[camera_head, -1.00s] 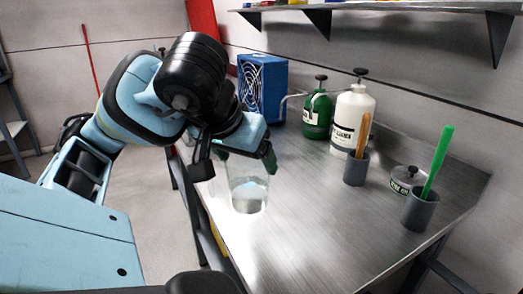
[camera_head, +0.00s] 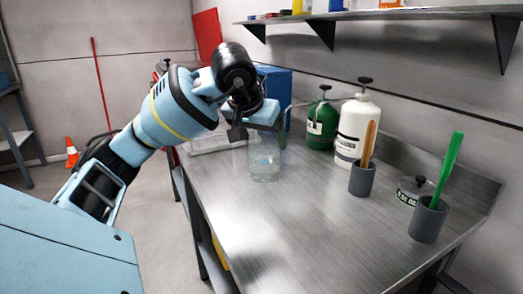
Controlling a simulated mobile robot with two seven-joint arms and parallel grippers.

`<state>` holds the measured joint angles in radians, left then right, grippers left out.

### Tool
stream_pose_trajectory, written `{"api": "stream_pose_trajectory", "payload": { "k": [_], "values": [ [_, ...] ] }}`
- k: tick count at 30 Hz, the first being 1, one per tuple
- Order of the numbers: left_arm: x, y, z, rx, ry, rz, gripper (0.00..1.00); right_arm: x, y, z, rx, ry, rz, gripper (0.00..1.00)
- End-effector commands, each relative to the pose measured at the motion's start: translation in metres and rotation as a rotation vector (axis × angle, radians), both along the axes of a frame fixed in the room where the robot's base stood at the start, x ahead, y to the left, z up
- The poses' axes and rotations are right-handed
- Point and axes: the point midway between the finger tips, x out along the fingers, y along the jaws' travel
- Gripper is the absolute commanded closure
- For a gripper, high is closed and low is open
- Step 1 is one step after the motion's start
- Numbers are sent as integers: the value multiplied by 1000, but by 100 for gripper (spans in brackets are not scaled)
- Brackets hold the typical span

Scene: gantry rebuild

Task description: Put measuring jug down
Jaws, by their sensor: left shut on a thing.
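The measuring jug (camera_head: 264,163) is clear and upright, with a little clear content near its base. It is over the left part of the metal workbench (camera_head: 300,225); I cannot tell whether its base touches the top. My left gripper (camera_head: 262,125) comes from the left and is shut on the jug near its upper part. The gripper and wrist hide part of the jug's rim. My right gripper is not in view.
A green pump bottle (camera_head: 321,125), a white pump bottle (camera_head: 354,127) and a blue box (camera_head: 276,84) stand behind the jug. Grey cups (camera_head: 361,180) and (camera_head: 428,220) hold an orange-handled and a green tool beside a small round can (camera_head: 413,188). The bench front is clear.

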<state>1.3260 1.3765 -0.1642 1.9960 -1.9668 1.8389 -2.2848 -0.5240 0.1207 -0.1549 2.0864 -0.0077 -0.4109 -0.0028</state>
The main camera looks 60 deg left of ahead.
Motion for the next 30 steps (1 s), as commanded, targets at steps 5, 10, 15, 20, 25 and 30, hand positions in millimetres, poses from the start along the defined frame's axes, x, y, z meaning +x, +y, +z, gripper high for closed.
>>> {"api": "stream_pose_trajectory", "payload": {
  "k": [5,10,15,20,25,30],
  "values": [
    [0,0,-12,1,3,0,75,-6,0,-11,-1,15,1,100],
    [0,0,-32,0,2,0,75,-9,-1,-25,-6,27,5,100],
    [0,0,-36,1,-2,0,75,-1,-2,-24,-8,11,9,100],
    [0,0,-34,0,-3,0,75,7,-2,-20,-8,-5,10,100],
    [0,0,-37,2,-1,1,75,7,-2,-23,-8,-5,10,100],
    [0,0,-39,0,0,-1,5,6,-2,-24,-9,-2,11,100]
  ]
}}
